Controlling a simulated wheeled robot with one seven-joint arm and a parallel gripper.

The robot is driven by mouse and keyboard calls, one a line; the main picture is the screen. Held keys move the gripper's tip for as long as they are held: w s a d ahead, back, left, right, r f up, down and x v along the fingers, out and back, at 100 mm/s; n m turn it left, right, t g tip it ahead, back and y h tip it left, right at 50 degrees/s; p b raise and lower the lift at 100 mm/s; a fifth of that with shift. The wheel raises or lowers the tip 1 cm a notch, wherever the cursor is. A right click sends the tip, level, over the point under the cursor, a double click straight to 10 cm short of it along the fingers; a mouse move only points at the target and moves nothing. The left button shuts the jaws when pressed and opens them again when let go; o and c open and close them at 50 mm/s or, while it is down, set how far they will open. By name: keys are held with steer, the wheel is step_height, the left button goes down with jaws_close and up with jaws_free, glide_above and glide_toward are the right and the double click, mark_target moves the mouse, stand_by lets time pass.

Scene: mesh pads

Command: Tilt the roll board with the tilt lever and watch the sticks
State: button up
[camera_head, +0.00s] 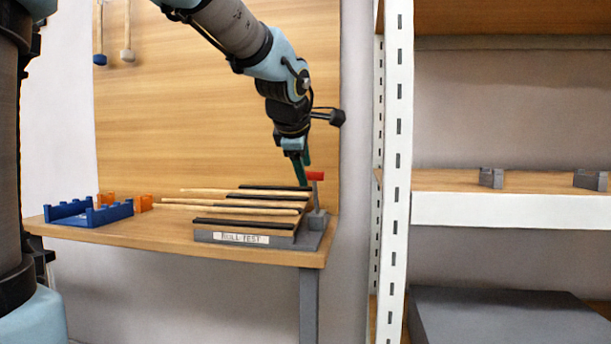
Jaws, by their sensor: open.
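The roll board (244,235) is a low grey base labelled "ROLL TEST" with dark strips across its top, at the right end of the wooden table. Several pale, thin sticks (190,206) lie across it, their tips reaching out past its left side. The tilt lever (315,190) stands upright at the board's right end with a red handle (315,176) on top. My gripper (303,177) points down, open, just left of the red handle. I cannot tell whether its green fingers touch the handle or the board.
A blue notched holder (88,212) and orange blocks (108,200) sit at the table's left. The wooden table (150,236) has bare room in front of them. A white shelf post (397,170) stands close on the right. Two mallets (127,50) hang on the back panel.

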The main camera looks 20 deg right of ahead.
steer(key=v, duration=0.7)
steer(key=shift+s, duration=0.15)
steer(key=shift+a+r, duration=0.1)
